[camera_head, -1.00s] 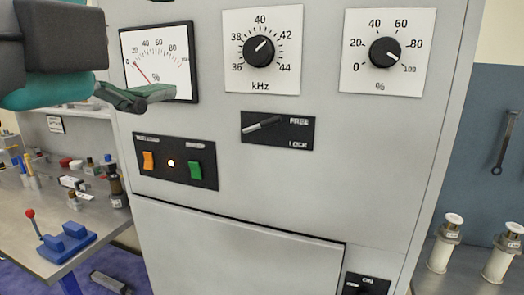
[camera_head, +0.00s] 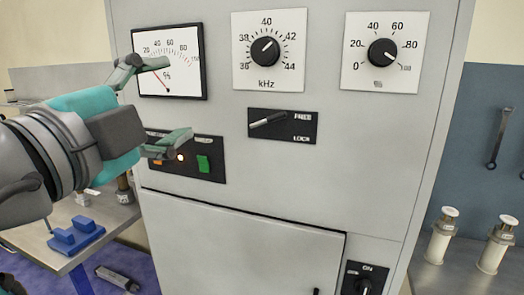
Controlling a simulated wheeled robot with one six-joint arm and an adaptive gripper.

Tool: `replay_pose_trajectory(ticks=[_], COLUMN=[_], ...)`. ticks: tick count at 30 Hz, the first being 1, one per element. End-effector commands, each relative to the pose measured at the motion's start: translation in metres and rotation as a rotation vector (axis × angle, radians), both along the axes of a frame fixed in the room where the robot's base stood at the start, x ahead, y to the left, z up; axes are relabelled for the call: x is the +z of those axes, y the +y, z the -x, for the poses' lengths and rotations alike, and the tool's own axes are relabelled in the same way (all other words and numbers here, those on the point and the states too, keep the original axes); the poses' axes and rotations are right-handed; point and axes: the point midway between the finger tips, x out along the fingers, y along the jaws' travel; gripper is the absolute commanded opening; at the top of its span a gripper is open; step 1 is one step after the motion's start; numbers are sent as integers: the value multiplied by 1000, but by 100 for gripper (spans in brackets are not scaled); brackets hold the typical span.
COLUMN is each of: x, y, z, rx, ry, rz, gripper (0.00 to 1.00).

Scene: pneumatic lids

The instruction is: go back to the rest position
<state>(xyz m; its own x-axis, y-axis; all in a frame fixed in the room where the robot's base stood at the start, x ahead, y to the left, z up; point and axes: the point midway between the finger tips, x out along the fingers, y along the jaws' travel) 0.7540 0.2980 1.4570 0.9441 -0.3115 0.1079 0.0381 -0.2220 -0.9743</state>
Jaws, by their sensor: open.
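My gripper (camera_head: 160,106) is at the left of the picture, with its two green-grey fingers spread apart and nothing between them. It is in front of the left side of a grey cabinet (camera_head: 300,195). The upper finger overlaps the percent meter (camera_head: 190,85), and the lower finger covers part of the black switch panel (camera_head: 213,148). On that panel the green switch (camera_head: 203,163) and a lit lamp (camera_head: 180,157) show, while the orange switch is partly hidden. I cannot tell from this view whether a finger touches the cabinet.
The cabinet also bears a kHz dial (camera_head: 265,50), a percent dial (camera_head: 382,53), a FREE/LOCK lever (camera_head: 268,119) and an ON switch (camera_head: 365,285). A bench with a blue block fixture (camera_head: 72,237) is at left. White spools (camera_head: 440,236) stand at right, below a hanging wrench (camera_head: 499,138).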

Motion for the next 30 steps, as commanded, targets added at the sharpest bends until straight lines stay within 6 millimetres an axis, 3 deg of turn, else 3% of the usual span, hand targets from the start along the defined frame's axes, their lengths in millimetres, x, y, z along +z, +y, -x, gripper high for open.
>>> replay_pose_trajectory(ticks=[8, 15, 23, 30], x=[-85, -171, -268, -355], y=[0, -12, -39, -74], z=[-44, -73, -84, -76], rx=[22, 64, 126, 196], ry=[21, 53, 98, 146], rz=[309, 574, 820, 1006], gripper=[77, 77, 77, 77])
